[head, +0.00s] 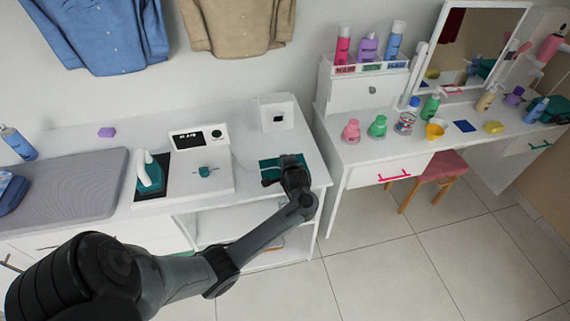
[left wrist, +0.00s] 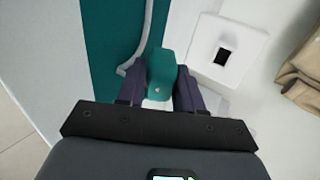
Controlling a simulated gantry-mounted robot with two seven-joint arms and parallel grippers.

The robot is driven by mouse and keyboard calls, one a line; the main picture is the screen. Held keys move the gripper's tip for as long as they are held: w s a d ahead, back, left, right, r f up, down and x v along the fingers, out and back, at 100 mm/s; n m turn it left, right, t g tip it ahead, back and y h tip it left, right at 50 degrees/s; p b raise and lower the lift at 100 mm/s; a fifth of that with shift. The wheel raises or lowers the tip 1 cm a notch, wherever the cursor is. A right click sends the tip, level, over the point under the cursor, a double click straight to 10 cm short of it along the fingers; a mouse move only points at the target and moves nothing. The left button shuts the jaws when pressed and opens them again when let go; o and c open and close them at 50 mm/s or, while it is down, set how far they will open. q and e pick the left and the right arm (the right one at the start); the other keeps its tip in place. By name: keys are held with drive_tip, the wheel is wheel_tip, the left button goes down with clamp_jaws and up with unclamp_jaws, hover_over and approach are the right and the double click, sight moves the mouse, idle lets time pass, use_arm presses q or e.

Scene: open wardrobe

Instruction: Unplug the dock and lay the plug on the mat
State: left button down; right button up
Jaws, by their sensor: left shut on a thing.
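The teal plug (left wrist: 161,72) is between the two fingers of my left gripper (left wrist: 160,88), which is shut on it. A pale cord (left wrist: 140,45) runs beside the plug. The teal mat (left wrist: 105,50) lies beneath and to the left in the wrist view. In the head view my left gripper (head: 286,167) is over the mat (head: 267,167); the plug is hard to make out there. I cannot tell whether the plug touches the mat. The white socket box (left wrist: 228,48) has an empty dark opening and also stands behind the mat in the head view (head: 277,112). The white dock (head: 212,180) is left of the mat.
A grey ironing pad (head: 80,180) lies farther left. A vanity with several bottles (head: 405,115) and a pink stool (head: 446,167) are at the right. A shirt (head: 238,25) hangs above.

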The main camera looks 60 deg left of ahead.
use_arm(q)
drive_tip(key=c, duration=0.7)
unclamp_jaws()
drive_tip(key=shift+o, duration=0.2)
drive_tip(key=shift+f, duration=0.15)
drive_tip(key=shift+c, duration=0.2)
